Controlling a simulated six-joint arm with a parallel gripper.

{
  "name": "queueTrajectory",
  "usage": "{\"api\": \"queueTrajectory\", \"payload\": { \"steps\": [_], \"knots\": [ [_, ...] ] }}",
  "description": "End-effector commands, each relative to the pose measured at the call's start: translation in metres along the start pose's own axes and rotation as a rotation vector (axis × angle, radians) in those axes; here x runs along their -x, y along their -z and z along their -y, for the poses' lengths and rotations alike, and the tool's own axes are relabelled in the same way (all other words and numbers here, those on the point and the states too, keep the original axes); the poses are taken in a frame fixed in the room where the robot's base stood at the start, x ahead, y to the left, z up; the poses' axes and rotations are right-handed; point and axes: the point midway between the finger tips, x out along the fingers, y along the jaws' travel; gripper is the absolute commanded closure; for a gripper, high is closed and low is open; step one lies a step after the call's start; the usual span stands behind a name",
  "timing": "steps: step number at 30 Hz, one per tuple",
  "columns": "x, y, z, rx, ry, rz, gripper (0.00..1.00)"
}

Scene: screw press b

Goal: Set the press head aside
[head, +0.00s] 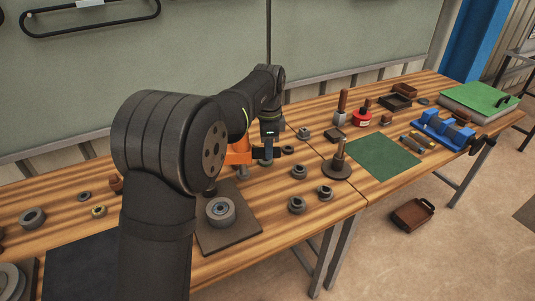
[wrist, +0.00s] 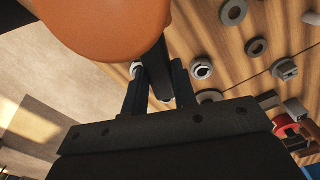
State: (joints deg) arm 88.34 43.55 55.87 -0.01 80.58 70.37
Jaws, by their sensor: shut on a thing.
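The press head is orange and shows in the head view (head: 239,152), partly hidden behind my arm. It appears raised above the bench. In the wrist view, its rounded orange part (wrist: 105,25) fills the upper left, with a dark bar beside it. My gripper (head: 266,156) is just right of the orange part. In the wrist view, my gripper (wrist: 158,85) has its two fingers on either side of the dark bar, shut on it. A flat brown base plate (head: 240,238) with a grey round piece (head: 220,211) lies in front, partly hidden by my arm.
Several grey nuts and rings (head: 299,172) lie around the bench middle. A round-based post (head: 338,165) stands right of them. A bare green mat (head: 382,157) lies further right, near a blue holder (head: 444,129). A dark mat (head: 85,265) lies at front left.

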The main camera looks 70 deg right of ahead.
Motion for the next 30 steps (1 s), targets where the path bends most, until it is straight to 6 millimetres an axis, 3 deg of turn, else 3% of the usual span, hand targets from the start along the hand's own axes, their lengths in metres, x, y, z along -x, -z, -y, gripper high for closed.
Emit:
{"api": "queueTrajectory", "payload": {
  "steps": [6,20,21,24,30],
  "knots": [
    [-0.0007,-0.0006,0.0104,0.054,-0.001,0.000,1.00],
    [-0.0003,-0.0011,0.0127,0.066,-0.001,0.000,1.00],
    [-0.0003,-0.0012,0.0126,0.065,-0.001,0.001,0.71],
    [-0.0002,-0.0012,0.0126,0.065,0.000,0.000,0.53],
    [-0.0001,-0.0009,0.0126,0.065,0.000,0.000,0.53]
  ]
}}
